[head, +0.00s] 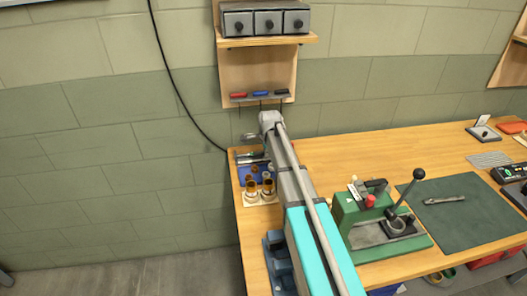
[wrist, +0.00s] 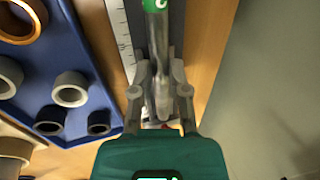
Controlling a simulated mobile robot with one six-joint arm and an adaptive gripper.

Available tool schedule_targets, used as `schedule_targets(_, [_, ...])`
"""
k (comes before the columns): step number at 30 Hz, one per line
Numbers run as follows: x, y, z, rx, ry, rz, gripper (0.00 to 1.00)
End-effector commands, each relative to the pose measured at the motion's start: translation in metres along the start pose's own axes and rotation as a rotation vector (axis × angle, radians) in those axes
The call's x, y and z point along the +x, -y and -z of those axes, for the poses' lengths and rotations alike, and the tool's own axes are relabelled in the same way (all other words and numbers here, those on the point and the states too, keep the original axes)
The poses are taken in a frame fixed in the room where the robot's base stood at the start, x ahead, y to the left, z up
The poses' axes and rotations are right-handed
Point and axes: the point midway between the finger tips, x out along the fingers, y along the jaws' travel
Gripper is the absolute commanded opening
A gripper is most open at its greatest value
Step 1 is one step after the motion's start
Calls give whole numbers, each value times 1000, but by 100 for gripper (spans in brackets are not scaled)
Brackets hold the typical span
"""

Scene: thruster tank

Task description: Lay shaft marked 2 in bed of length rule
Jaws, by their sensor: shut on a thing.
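In the wrist view my gripper (wrist: 160,92) is shut on a silver shaft (wrist: 161,75) with a green band at its upper end. The band has a white mark, cut by the frame edge, that I cannot read for sure. The shaft lines up with the grey bed of the length rule (wrist: 123,40), whose white scale runs along the left. I cannot tell whether the shaft touches the bed. In the head view my arm hides my gripper and the shaft.
A blue tray (wrist: 78,95) holding several rings lies left of the rule. In the head view a green press (head: 349,214) and a dark mat (head: 470,222) with a wrench-like tool (head: 450,199) are on the bench to the right. A shelf with drawers (head: 268,20) hangs above.

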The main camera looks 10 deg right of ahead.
Motion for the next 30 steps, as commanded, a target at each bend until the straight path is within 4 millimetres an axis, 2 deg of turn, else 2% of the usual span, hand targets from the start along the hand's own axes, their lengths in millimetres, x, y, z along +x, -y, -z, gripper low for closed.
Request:
schedule_targets(3, [1, -5, 0, 0, 0, -11, 0])
schedule_targets(4, [1, -5, 0, 0, 0, -11, 27])
schedule_targets(9, [1, -4, 0, 0, 0, -9, 58])
schedule_targets(10, [1, -4, 0, 0, 0, -9, 61])
schedule_targets(30, [0, -2, 0, 0, 0, -5, 61])
